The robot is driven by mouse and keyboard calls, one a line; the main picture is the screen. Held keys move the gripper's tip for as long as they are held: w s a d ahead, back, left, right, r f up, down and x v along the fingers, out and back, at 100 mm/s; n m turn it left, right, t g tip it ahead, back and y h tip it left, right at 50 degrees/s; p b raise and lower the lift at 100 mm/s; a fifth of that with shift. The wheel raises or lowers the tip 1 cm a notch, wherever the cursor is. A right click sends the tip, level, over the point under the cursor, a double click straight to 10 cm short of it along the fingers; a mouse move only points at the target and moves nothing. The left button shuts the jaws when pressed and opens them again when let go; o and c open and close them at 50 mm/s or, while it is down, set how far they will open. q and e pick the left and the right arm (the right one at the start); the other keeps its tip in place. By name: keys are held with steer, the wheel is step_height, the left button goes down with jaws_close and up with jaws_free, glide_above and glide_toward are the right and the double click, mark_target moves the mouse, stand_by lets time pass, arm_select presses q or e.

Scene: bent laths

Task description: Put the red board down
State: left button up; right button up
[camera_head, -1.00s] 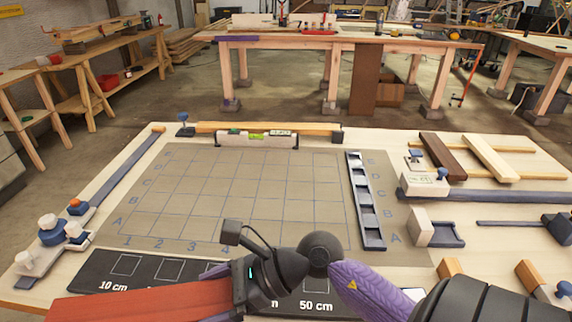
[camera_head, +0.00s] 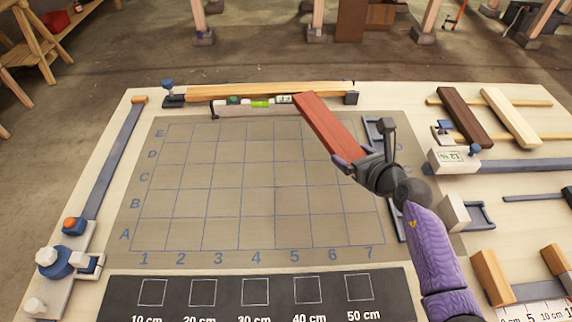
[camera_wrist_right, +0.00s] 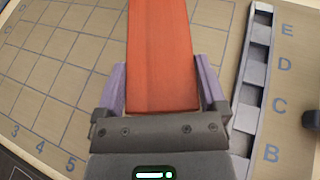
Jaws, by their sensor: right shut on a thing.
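The red board (camera_head: 322,124) is held in my right gripper (camera_head: 354,163), which is shut on its near end. In the head view the board points up and left, over the upper right of the grid mat (camera_head: 252,192), its far end close to the spirit level. In the right wrist view the red board (camera_wrist_right: 160,52) runs straight out between the two purple fingers of the right gripper (camera_wrist_right: 160,92). I cannot tell how high the board is above the mat. My left gripper is not in view.
A spirit level (camera_head: 252,104) and a wooden strip (camera_head: 270,91) lie along the mat's back edge. A slotted dark tray (camera_head: 373,131) stands on the mat's right side, partly hidden by my arm. Dark and pale boards (camera_head: 511,117) lie at the right. The mat's left and middle are clear.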

mark_target(345, 191)
step_height(345, 191, down, 4)
steer(key=b, duration=0.2)
steer(key=shift+s+r+b, duration=0.1)
steer(key=shift+s+b, duration=0.05)
steer(key=shift+b, duration=0.15)
step_height(345, 191, down, 7)
steer(key=b, duration=0.4)
steer(key=shift+b, duration=0.4)
steer(key=shift+r, duration=0.3)
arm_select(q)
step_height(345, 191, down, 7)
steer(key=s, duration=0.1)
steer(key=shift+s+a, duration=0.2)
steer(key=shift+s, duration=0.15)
arm_select(e)
steer(key=shift+f, duration=0.1)
steer(key=o, duration=1.1)
steer(key=shift+s+r+p, duration=0.1)
steer(key=shift+r+p, duration=0.15)
steer(key=shift+p, duration=0.2)
steer(key=p+v, duration=0.4)
steer(key=v, duration=0.7)
steer(key=shift+s+d, duration=0.15)
steer(key=shift+s, duration=0.15)
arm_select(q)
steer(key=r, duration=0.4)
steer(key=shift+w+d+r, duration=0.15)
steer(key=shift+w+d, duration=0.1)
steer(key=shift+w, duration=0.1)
